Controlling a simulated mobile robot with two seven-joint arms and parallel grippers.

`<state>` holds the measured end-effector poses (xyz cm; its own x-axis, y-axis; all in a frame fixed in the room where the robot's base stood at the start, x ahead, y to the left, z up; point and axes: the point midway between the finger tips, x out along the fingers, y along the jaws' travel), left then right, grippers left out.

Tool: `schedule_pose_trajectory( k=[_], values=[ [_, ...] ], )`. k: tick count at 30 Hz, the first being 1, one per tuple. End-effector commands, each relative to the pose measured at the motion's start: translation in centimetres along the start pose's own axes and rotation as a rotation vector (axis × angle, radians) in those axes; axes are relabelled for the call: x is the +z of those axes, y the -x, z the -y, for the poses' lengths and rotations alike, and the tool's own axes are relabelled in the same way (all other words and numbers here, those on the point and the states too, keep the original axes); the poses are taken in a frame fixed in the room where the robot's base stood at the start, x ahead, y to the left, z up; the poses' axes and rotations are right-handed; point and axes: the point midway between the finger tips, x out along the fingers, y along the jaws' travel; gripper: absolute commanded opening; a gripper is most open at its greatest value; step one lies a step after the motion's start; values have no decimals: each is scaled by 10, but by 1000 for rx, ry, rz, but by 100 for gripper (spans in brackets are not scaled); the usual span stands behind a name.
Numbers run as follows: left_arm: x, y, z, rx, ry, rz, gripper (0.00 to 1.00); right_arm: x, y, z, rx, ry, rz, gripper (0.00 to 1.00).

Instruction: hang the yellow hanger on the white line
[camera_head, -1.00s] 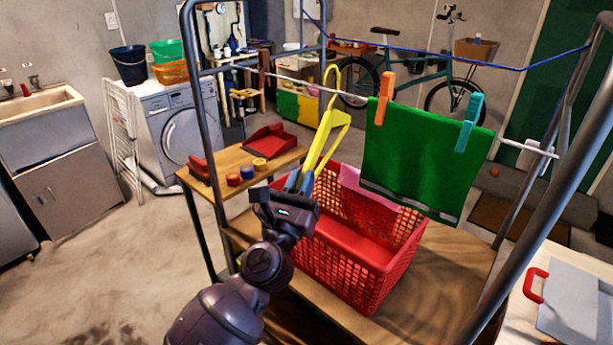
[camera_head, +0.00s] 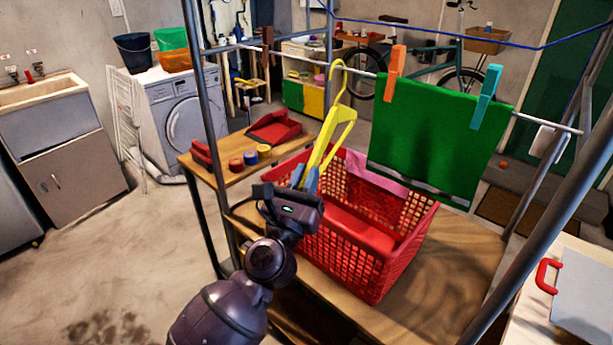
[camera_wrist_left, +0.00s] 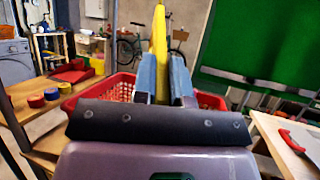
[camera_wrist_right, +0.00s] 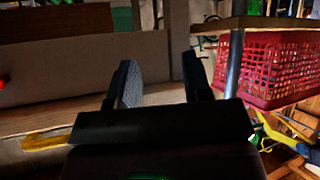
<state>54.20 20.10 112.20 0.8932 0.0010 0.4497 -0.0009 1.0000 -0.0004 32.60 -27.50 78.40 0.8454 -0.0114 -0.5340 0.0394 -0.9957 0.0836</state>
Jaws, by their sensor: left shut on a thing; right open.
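The yellow hanger (camera_head: 324,143) is upright, with its hook (camera_head: 338,72) at the white line (camera_head: 358,72), left of the green cloth. The hook's top is just above the line; I cannot tell whether it rests on it. My left gripper (camera_head: 304,176) is shut on the hanger's lower part, above the red basket's near left corner. In the left wrist view the hanger (camera_wrist_left: 159,45) stands between the blue-grey fingers (camera_wrist_left: 163,78). My right gripper (camera_wrist_right: 161,78) is open and empty in the right wrist view; it is outside the head view.
A green cloth (camera_head: 430,130) hangs on the line with an orange peg (camera_head: 394,75) and a teal peg (camera_head: 485,97). A red basket (camera_head: 375,255) stands on the wooden shelf below. Metal frame posts (camera_head: 208,140) flank the line. A blue line (camera_head: 440,47) runs behind.

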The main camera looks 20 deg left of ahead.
Motion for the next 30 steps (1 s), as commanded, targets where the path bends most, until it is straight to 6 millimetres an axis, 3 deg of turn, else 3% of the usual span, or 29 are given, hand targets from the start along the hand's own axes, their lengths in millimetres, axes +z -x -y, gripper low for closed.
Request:
schedule_pose_trajectory(
  k=[2, 3, 8, 20, 30],
  values=[
    [0, 0, 0, 0, 0, 1, 0, 0, 1, 0, 0, 0, 0, 46],
    [0, 0, 0, 0, 0, 1, 18, 0, 1, 0, 0, 0, 1, 46],
    [0, 0, 0, 0, 0, 0, 42, 4, 3, -1, 2, 0, 8, 46],
    [-2, 8, 0, 0, 0, -3, 43, 14, 4, -1, 3, 0, 23, 46],
    [-6, 67, 0, 1, 1, -8, 43, 40, -11, 2, -3, 2, 45, 46]
  ],
)
